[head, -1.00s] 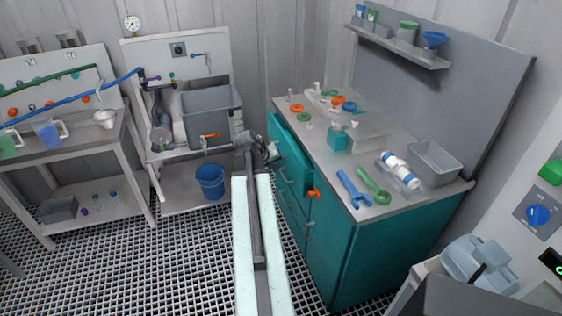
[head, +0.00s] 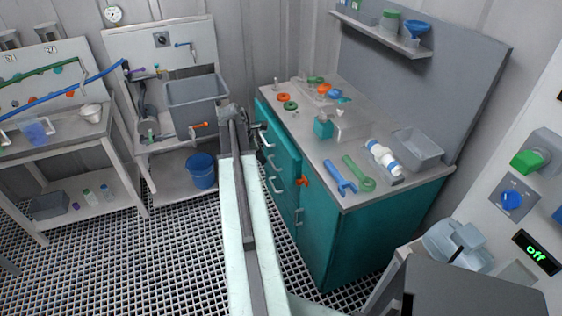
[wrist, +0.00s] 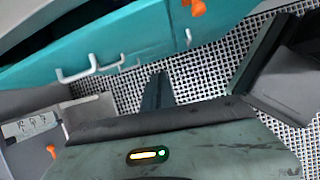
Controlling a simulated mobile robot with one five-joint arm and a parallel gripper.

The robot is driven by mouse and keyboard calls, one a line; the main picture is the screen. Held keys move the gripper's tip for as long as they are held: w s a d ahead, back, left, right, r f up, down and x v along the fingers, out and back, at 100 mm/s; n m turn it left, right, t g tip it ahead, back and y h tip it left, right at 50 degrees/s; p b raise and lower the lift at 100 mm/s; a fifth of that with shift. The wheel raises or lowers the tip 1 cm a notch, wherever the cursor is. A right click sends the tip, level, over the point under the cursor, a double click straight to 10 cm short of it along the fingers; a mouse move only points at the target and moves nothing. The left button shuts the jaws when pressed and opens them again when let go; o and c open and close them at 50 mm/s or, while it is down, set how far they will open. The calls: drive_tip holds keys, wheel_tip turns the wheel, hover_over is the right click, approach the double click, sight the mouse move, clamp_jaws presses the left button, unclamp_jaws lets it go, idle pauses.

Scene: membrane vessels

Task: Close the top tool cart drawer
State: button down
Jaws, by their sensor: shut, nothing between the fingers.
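The teal tool cart (head: 325,235) stands right of centre in the head view. Its top drawer (head: 283,142) is at the upper left of the front, with a pale handle (head: 264,136). How far it stands out is hard to tell from here. My gripper (head: 254,128) is shut and empty beside the drawer's left side, partly hidden behind my arm; contact cannot be made out. In the wrist view a dark finger of my gripper (wrist: 157,92) points toward the floor grating, below the teal front (wrist: 120,35) and its pale handles (wrist: 75,74).
An orange knob (head: 303,181) sticks out from the cart front. Blue and green wrenches (head: 340,178) lie on the cart top. A sink (head: 196,104) and a blue bucket (head: 201,171) are at the left. The grating floor (head: 150,250) left of my arm is clear.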

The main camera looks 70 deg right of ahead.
wheel_tip(320, 180, up, 2)
drive_tip(key=d+n+p, duration=0.1)
drive_tip(key=d+p, duration=0.1)
drive_tip(key=b, duration=1)
hover_over(282, 163)
drive_tip(key=s+a, duration=0.2)
drive_tip(key=a, duration=0.4)
drive_tip(key=shift+f, duration=4.65)
drive_tip(key=shift+d+y, duration=0.25)
drive_tip(key=shift+y, duration=0.15)
